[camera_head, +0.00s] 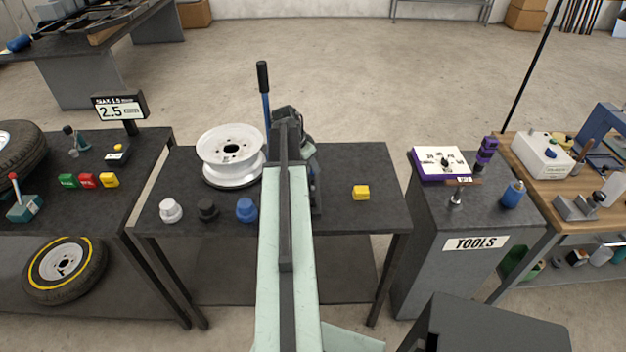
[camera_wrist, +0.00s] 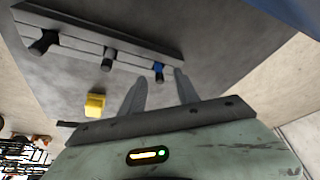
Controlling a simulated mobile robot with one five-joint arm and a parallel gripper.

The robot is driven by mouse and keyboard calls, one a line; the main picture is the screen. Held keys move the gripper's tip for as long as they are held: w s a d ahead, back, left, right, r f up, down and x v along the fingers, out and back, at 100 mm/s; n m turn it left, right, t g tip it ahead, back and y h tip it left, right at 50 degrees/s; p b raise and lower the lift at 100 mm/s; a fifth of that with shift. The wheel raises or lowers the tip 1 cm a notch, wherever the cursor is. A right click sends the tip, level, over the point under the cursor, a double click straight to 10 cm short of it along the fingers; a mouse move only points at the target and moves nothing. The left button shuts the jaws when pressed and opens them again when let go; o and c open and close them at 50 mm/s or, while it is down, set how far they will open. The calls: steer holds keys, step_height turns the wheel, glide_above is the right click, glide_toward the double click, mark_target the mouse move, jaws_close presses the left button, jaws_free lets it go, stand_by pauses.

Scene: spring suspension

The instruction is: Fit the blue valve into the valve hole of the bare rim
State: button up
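The bare rim (camera_head: 231,146) is white and lies flat on the middle black table, left of my arm. I cannot make out which of its holes is the valve hole. In the wrist view, my gripper (camera_wrist: 159,76) has its two grey fingers apart with nothing clamped. A small blue-tipped piece (camera_wrist: 158,70), which looks like the blue valve, sits in a grey rail and appears between or just beyond the fingertips; I cannot tell the depth. In the head view my arm hides the fingers and this piece.
White (camera_head: 171,211), black (camera_head: 208,209) and blue (camera_head: 246,209) knobs stand along the table's front edge. A yellow block (camera_head: 361,192) sits right of my arm. The rail (camera_wrist: 80,42) also holds two dark pieces. A blue-shafted lever (camera_head: 264,105) rises behind the rim.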

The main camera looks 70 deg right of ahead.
jaws_close()
